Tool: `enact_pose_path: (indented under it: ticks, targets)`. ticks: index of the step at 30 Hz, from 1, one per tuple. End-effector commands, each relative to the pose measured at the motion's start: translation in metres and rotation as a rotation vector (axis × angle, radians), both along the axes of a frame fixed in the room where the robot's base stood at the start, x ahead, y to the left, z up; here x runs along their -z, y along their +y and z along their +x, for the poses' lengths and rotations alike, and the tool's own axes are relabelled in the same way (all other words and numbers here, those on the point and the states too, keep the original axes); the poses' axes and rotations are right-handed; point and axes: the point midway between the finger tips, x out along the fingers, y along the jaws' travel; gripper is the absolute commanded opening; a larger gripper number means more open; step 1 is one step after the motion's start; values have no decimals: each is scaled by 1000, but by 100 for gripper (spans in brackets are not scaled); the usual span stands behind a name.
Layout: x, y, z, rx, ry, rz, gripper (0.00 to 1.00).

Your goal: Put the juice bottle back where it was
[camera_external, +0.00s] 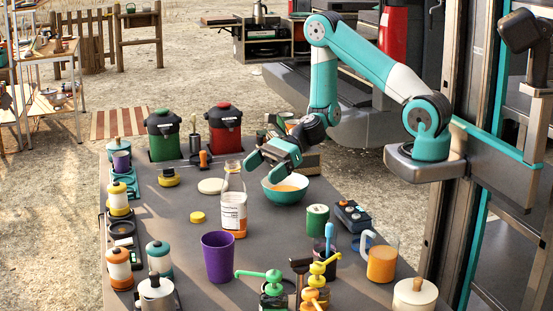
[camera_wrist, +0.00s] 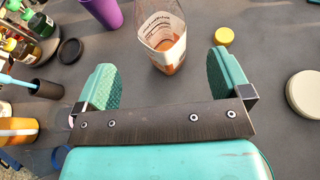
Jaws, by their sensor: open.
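The juice bottle (camera_external: 233,212) stands upright on the dark table, clear with a white label and some orange juice low inside. No cap shows on its neck. In the wrist view the bottle (camera_wrist: 164,42) stands ahead of my gripper (camera_wrist: 164,75), roughly in line with the gap between the teal fingers. Its top is cut off by the picture edge there. My gripper (camera_external: 270,156) is open and empty in the outside view, above and behind the bottle, near the teal bowl. It appears apart from the bottle.
A teal bowl (camera_external: 272,195) with orange liquid stands right of the bottle. A yellow cap (camera_external: 198,217) and pale lid (camera_external: 210,186) lie to its left. A purple cup (camera_external: 217,259) stands in front. Pump bottles, jars and a mug (camera_external: 382,265) crowd the front and left edges.

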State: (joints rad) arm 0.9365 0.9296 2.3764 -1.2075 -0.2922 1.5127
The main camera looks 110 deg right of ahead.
Motion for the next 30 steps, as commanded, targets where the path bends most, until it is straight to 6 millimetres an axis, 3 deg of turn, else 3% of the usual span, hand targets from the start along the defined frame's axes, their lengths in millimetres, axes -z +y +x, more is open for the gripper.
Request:
enact_pose_path:
  ticks: [5, 8, 11, 14, 15, 18, 21, 24, 27, 30]
  targets:
    - [-8, -7, -17, -3, -2, -4, 96]
    - [-18, 7, -17, -86, -17, -65, 96]
    - [-38, 53, -13, -330, -69, -244, 96]
    - [-65, 120, -20, -715, -183, -519, 96]
    - [-75, 149, -30, -889, -247, -639, 96]
    - [-99, 207, -64, -1306, -438, -919, 96]
    - [-121, 249, -107, -1687, -666, -1161, 96]
    - [-140, 271, -149, -1995, -898, -1348, 96]
    - [-154, 279, -183, -2212, -1091, -1469, 96]
    - [-162, 281, -203, -2341, -1226, -1537, 96]
